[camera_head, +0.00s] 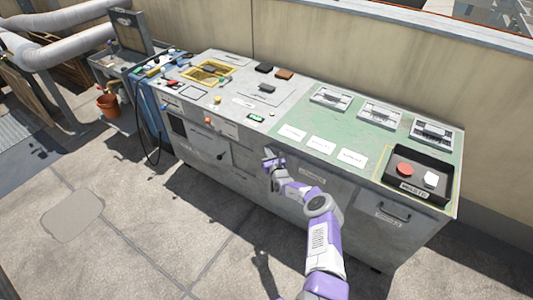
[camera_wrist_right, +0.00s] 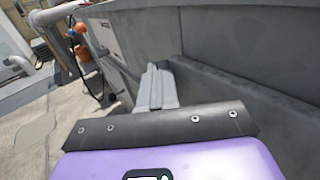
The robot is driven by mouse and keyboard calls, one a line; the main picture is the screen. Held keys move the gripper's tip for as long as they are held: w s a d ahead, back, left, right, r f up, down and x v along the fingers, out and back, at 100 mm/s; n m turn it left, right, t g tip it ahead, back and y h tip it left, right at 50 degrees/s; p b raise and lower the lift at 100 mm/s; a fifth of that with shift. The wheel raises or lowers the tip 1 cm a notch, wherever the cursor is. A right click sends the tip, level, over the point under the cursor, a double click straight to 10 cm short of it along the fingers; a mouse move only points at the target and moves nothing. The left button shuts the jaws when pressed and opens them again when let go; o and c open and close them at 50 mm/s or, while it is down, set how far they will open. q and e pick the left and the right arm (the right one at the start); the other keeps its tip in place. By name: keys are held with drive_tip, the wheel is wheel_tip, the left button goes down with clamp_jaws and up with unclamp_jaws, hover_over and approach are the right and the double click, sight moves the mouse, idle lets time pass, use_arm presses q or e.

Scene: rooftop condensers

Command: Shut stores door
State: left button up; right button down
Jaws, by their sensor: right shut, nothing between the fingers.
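A long grey metal bench cabinet (camera_head: 215,160) stands against the wall, with panels and doors along its front. A middle front panel (camera_head: 335,200) carries a small pale label (camera_head: 312,173) too small to read; I cannot tell for certain which panel is the stores door or how far it stands open. My right gripper (camera_head: 269,158) is shut and empty, close to the middle of the cabinet front, just below the top's edge. In the right wrist view its closed fingers (camera_wrist_right: 157,90) point along a grey panel (camera_wrist_right: 245,95); contact cannot be told. My left gripper is out of view.
A dark handle (camera_head: 394,212) sticks out at the front's right end. A black tray (camera_head: 445,165) with a red and a white item stands on top. A black cable (camera_head: 141,130) hangs at the left, near an orange bucket (camera_head: 108,104). The paved floor (camera_head: 130,230) in front is clear.

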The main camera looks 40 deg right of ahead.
drive_tip(key=s+a+p, duration=0.2)
drive_tip(key=a+p, duration=0.3)
drive_tip(key=a, duration=0.1)
drive_tip(key=s+a+p, duration=0.2)
drive_tip(key=a+p, duration=0.3)
drive_tip(key=a, duration=0.2)
drive_tip(key=shift+s+a, duration=0.15)
drive_tip(key=shift+s, duration=0.15)
